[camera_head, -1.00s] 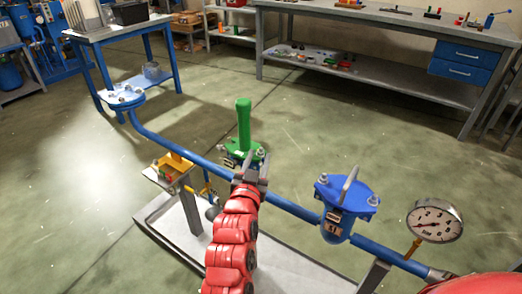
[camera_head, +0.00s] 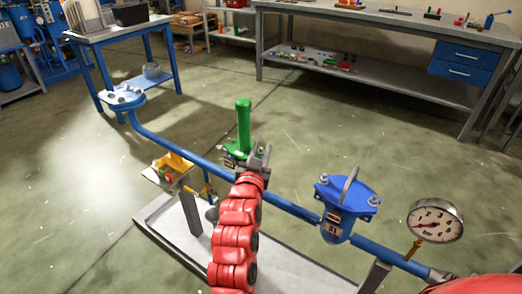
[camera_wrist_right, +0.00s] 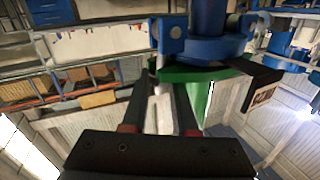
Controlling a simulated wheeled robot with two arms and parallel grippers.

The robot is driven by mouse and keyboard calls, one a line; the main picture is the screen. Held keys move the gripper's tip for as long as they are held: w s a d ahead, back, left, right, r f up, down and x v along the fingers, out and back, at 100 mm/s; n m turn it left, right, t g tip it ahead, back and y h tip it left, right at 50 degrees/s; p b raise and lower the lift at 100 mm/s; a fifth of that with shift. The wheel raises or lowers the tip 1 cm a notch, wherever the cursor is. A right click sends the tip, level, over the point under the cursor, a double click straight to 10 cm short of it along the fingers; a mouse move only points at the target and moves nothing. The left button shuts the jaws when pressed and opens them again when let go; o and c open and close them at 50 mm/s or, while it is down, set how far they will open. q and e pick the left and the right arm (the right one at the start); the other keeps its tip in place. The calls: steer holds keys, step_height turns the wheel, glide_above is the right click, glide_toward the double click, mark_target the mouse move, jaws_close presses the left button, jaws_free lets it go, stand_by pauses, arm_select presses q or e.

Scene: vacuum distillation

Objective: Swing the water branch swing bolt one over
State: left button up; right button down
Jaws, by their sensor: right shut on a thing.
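A green capped fitting with a tall green post (camera_head: 243,125) stands on the blue pipe (camera_head: 190,155) in the head view. Its green flange (camera_wrist_right: 203,78) lies against a blue flange (camera_wrist_right: 205,48) in the right wrist view. My right gripper (camera_head: 261,158) is at the right side of this fitting. In the right wrist view its dark fingers (camera_wrist_right: 155,112) are shut around a pale metal swing bolt (camera_wrist_right: 163,98) at the flange's edge. In the head view the gripper hides that bolt. A dark numbered tag (camera_wrist_right: 262,92) sits at the flange's other side. My left gripper is not in view.
A blue capped fitting (camera_head: 345,193) with bolts and a pressure gauge (camera_head: 435,221) stand to the right. Another blue flange (camera_head: 122,99) is at the pipe's far left end. The floor behind is open.

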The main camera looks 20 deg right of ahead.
steer(key=shift+w+a+r+n+p, duration=0.15)
steer(key=shift+a+r+n+p, duration=0.05)
steer(key=shift+n+p, duration=0.25)
steer(key=shift+w+a+f+n+g, duration=0.1)
steer(key=shift+w+n+g, duration=0.1)
steer(key=shift+n+g, duration=0.2)
steer(key=c, duration=0.9)
jaws_free()
steer(key=shift+c, duration=0.2)
steer(key=shift+f, duration=0.15)
